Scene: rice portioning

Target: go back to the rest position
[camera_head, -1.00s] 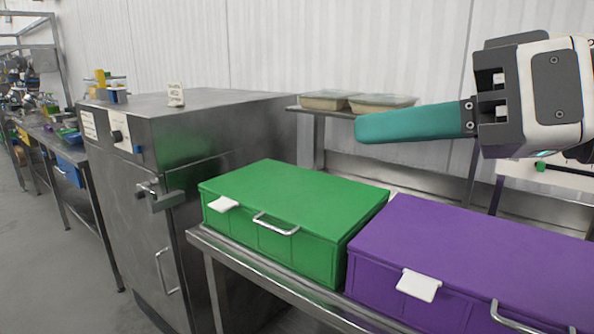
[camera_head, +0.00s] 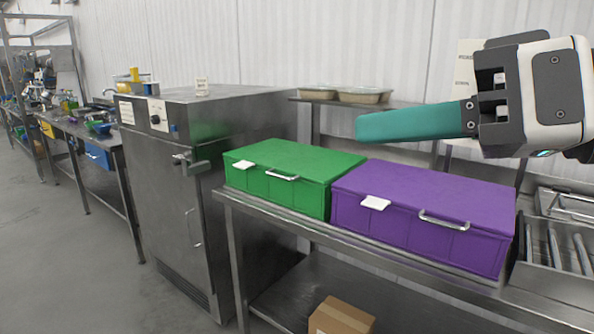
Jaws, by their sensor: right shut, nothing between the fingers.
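My right gripper (camera_head: 415,123) comes in from the right edge at the upper right. Its teal fingers are shut together and point left, with nothing seen between them. It hangs in the air, and in the picture it lies above the purple box and in front of the back shelf. My left gripper is out of view.
A green lidded box (camera_head: 290,159) and a purple lidded box (camera_head: 430,195) stand side by side on a steel table (camera_head: 300,228). A steel cabinet (camera_head: 165,200) stands left of them. Trays (camera_head: 365,95) sit on a back shelf. A cardboard box (camera_head: 340,318) lies below. Floor at left is clear.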

